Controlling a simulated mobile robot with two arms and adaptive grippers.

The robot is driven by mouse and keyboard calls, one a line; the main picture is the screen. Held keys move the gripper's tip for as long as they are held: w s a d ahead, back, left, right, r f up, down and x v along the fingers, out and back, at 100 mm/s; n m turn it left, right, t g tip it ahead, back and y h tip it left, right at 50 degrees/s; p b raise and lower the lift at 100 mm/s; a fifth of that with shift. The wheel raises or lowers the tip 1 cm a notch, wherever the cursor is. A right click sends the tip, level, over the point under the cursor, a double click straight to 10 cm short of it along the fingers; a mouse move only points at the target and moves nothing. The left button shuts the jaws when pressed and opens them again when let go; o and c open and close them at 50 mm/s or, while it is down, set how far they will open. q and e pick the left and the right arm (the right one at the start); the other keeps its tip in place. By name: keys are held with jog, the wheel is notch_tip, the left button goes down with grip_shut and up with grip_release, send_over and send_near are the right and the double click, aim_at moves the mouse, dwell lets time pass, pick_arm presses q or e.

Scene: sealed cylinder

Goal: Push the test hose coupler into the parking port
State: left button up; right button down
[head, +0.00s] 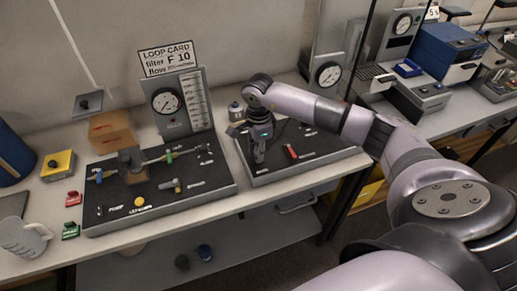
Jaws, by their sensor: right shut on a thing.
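My right gripper (259,153) points down over the right dark board (330,152), near its left side. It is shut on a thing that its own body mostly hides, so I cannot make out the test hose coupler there. The parking port cannot be told apart at this size. A red-handled part (291,152) lies on the board just right of the gripper, apart from it. My left gripper is not in view.
A small bottle (235,111) is close behind the gripper.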

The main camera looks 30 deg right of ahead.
jog(key=shift+b, duration=0.3)
dwell(0.5)
dwell(0.6)
jog(key=shift+b, duration=0.45)
dwell(0.8)
jog(key=shift+f+b, duration=0.5)
dwell(0.4)
jog(key=c, duration=1.3)
grip_release()
notch_tip(320, 180, up, 12)
